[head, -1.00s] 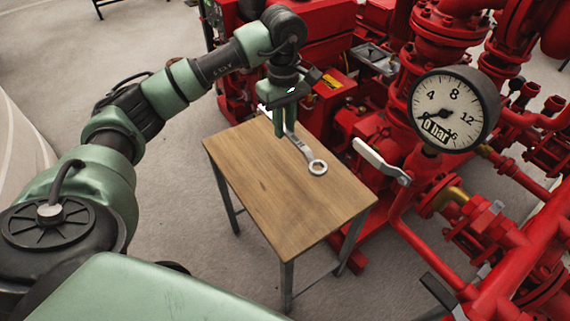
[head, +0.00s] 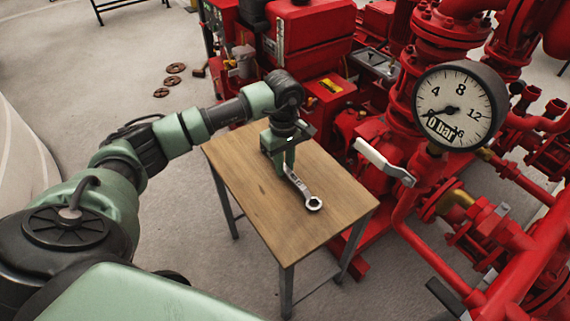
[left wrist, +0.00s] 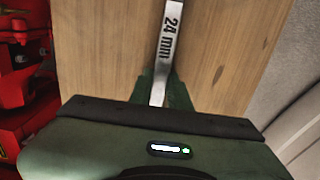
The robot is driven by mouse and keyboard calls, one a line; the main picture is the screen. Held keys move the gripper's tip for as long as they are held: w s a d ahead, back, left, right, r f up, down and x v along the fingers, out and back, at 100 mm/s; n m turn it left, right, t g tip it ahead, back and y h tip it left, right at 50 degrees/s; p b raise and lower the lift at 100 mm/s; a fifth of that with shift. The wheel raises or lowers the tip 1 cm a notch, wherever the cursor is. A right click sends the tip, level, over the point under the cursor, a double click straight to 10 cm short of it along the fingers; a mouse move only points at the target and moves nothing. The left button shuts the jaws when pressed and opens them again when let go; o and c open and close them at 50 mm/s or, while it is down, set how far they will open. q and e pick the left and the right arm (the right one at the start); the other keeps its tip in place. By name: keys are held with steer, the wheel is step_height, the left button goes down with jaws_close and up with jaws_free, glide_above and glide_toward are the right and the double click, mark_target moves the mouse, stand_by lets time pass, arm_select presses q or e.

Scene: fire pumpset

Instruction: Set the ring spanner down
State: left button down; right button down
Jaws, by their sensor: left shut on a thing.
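The ring spanner (head: 302,190) is a silver wrench with a ring end toward the front right of a small wooden table (head: 255,205). My left gripper (head: 284,167) points down over the back of the table and is shut on the spanner's handle. The spanner is at or very close to the tabletop; I cannot tell whether it touches. In the left wrist view the spanner (left wrist: 170,50), marked "24 mm", runs away from the gripper (left wrist: 165,95) over the wood. Its held end is hidden by the gripper. My right gripper is not in view.
A red pumpset with pipes (head: 455,190) stands right of and behind the table. A pressure gauge (head: 455,107) and a pale lever handle (head: 383,162) rise near its right edge. The front and left of the tabletop are clear. Several brown round parts (head: 175,68) lie on the floor.

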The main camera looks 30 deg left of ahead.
arm_select(q)
steer(key=c, duration=1.3)
jaws_free()
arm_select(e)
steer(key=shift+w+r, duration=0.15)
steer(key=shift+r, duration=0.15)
arm_select(q)
steer(key=shift+r, duration=0.3)
step_height(320, 180, up, 12)
steer(key=shift+a+f+p, duration=0.1)
steer(key=shift+f+p, duration=0.15)
steer(key=shift+p, duration=0.45)
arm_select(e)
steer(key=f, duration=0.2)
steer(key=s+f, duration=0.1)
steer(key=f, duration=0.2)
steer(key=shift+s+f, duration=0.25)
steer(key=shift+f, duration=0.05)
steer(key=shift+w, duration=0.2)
